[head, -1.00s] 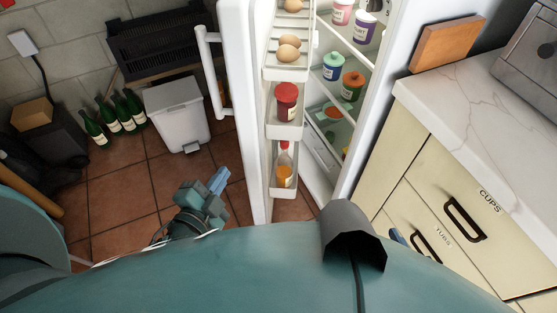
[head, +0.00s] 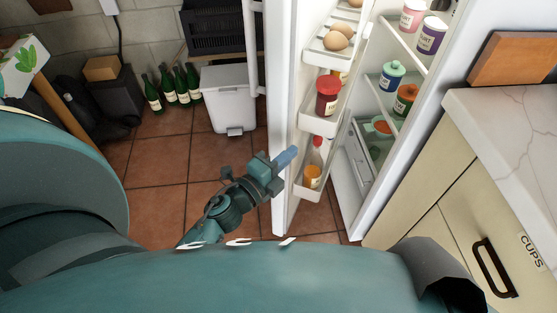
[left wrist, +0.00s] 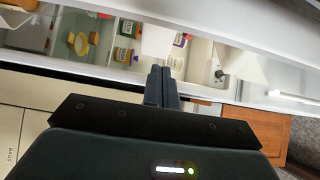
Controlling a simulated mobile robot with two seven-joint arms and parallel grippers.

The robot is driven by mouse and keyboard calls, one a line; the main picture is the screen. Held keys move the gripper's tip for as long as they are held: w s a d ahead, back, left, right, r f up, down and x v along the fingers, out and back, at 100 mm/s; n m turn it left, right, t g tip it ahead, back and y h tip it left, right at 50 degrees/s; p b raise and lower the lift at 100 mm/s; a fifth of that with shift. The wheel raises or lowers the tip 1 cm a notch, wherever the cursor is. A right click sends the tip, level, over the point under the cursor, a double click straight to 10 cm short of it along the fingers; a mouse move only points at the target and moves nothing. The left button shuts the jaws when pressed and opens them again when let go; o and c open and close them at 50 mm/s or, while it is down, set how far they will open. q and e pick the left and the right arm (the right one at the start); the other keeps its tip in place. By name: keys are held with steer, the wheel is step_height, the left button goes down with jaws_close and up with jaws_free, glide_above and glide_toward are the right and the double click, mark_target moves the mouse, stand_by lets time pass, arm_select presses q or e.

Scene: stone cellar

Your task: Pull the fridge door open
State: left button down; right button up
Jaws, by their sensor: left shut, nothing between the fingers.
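The white fridge door (head: 284,110) stands partly open, with its shelves of eggs and jars facing right. Its long white handle (head: 252,45) is on the door's left, outer face. The lit fridge interior (head: 372,160) shows through the gap, with jars on its shelves. My left gripper (head: 288,157) is shut and empty. In the head view its tips overlap the lower part of the door near the bottom door shelf; contact cannot be told. In the left wrist view the closed fingers (left wrist: 161,87) point toward the fridge shelves, away from the handle. My right gripper is not in view.
A white pedal bin (head: 228,98) and green bottles (head: 174,86) stand left of the door. A marble counter (head: 510,115) with drawers and a wooden board (head: 515,58) borders the fridge on the right. Tiled floor (head: 160,165) is clear left of the door.

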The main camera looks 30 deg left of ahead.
mark_target(285, 139)
arm_select(q)
steer(key=shift+w+a, duration=0.45)
steer(key=shift+w, duration=0.3)
steer(key=shift+w+a, duration=0.4)
steer(key=shift+w, duration=0.4)
steer(key=shift+w+a, duration=0.45)
steer(key=shift+w, duration=0.3)
steer(key=shift+a, duration=0.1)
